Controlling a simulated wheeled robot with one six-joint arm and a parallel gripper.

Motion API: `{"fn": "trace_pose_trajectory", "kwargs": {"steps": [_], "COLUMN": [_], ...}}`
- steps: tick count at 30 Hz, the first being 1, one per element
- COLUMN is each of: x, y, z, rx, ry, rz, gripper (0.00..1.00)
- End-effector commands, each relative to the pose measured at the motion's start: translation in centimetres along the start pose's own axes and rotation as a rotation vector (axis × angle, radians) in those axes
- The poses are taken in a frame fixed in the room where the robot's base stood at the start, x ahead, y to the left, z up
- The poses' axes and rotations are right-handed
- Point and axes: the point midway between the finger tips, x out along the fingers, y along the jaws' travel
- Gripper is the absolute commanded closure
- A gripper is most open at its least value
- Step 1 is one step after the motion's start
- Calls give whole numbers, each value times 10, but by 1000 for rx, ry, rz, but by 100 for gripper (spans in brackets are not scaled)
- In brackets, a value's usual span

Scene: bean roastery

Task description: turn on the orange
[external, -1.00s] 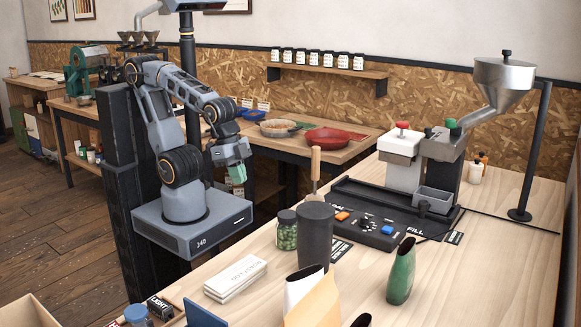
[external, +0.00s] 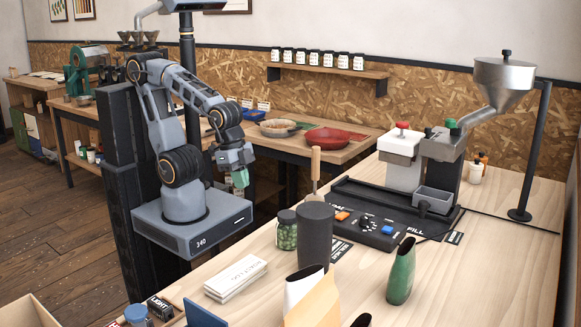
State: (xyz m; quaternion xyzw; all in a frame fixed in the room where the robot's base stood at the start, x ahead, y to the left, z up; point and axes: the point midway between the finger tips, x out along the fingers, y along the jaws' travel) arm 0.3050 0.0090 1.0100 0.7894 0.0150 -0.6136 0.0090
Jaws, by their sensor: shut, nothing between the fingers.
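The orange rocker switch (external: 342,216) sits at the left end of the black control panel (external: 378,231) on the machine's front. A black knob and a blue switch (external: 387,230) are to its right on the same panel. My gripper (external: 240,179), with greenish fingertips, is left of the panel, in the air beside the worktop. It is shut and empty, well apart from the orange switch. Whether the switch is on or off is too small to tell.
A dark grey cylinder (external: 315,236) and a jar of green beans (external: 286,231) stand in front of the panel's left end. A wooden-handled tool (external: 316,166) stands upright just behind it. A green pouch (external: 401,272) stands nearer the front.

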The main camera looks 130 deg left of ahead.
Motion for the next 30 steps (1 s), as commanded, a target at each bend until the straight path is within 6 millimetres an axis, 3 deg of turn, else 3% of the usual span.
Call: {"fn": "trace_pose_trajectory", "kwargs": {"steps": [5,8,15,19,24,30], "x": [11,16,30,33,16,-4], "y": [-16,-30,-75,-98,-114,-118], "z": [-42,-78,-166,-206,-237,-244], "rx": [-46,-139,-555,-833,-1144,-1380], "ry": [-71,-106,-159,-143,-78,-25], "rz": [-25,-53,-165,-239,-306,-343], "gripper": [100,100,100,100,100,100]}}
